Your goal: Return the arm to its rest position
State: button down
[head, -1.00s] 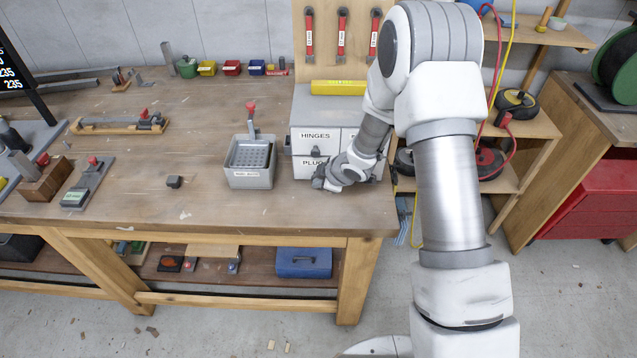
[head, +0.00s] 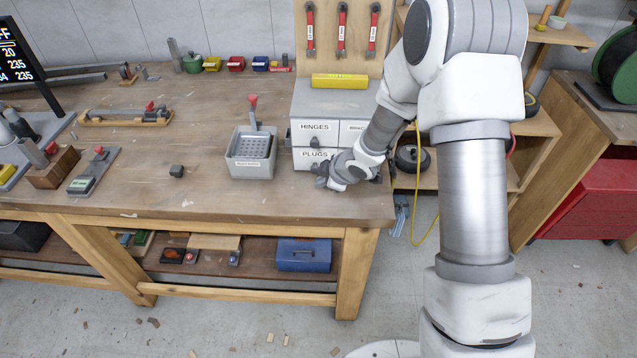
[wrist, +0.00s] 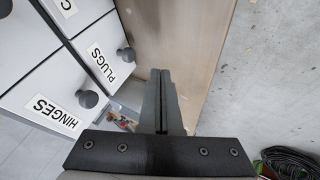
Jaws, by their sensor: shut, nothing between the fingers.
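My arm reaches down over the right end of the workbench in the head view. My gripper (head: 326,177) is low in front of the drawer cabinet, by the drawer labelled PLUGS (head: 312,155). In the wrist view my gripper (wrist: 163,75) has its two dark fingers pressed together with nothing between them. The PLUGS drawer (wrist: 103,60) and the HINGES drawer (wrist: 60,100), each with a round dark knob, are to the left of the fingers. I cannot tell whether the fingertips touch anything.
A grey box with a red-handled lever (head: 252,155) stands left of the cabinet. A small dark block (head: 177,171) lies on the bench (head: 130,190). A shelf with a yellow hose (head: 425,190) hanging from it is behind my arm. Open floor lies in front.

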jog(key=p+v, duration=0.1)
jog(key=v, duration=0.5)
jog(key=shift+r, duration=0.2)
jog(key=s+d+r+m+t+h, duration=0.1)
jog(key=s+d+r+m+h, duration=0.25)
jog(key=d+r, duration=0.4)
jog(key=s+d+r+m+h, duration=0.25)
jog(key=d+r+m, duration=0.25)
jog(key=r, duration=0.6)
jog(key=s+r+m, duration=0.3)
jog(key=s+m, duration=0.1)
jog(key=s, duration=0.6)
jog(key=s+a+r+m+g+y, duration=0.1)
jog(key=s+r+m, duration=0.2)
jog(key=s, duration=0.7)
jog(key=shift+s+r+m+y, duration=0.15)
jog(key=shift+s+m+y, duration=0.15)
jog(key=shift+m, duration=0.05)
jog(key=shift+a, duration=0.25)
